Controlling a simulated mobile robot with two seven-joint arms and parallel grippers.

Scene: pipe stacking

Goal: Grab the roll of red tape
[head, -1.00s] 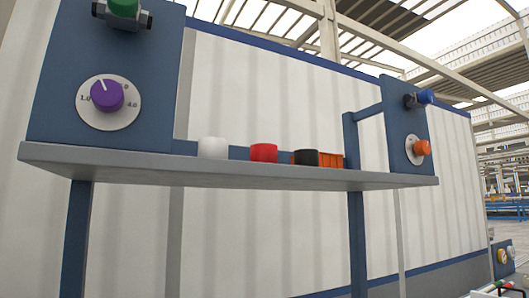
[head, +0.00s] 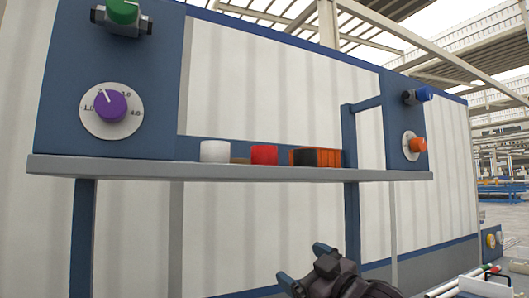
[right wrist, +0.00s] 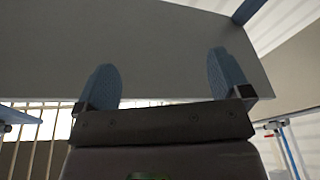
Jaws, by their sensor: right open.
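My right gripper (head: 283,282) is in the lower middle of the head view, below the shelf and apart from the tape. In the right wrist view its two blue fingers (right wrist: 168,80) are spread wide with nothing between them. The shelf's underside (right wrist: 160,40) fills the space beyond them, and the red tape is hidden there. My left gripper is not in view.
A blue panel with a purple knob (head: 111,105) rises at the left, and one with an orange knob (head: 417,145) at the right. Blue posts (head: 352,225) support the shelf.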

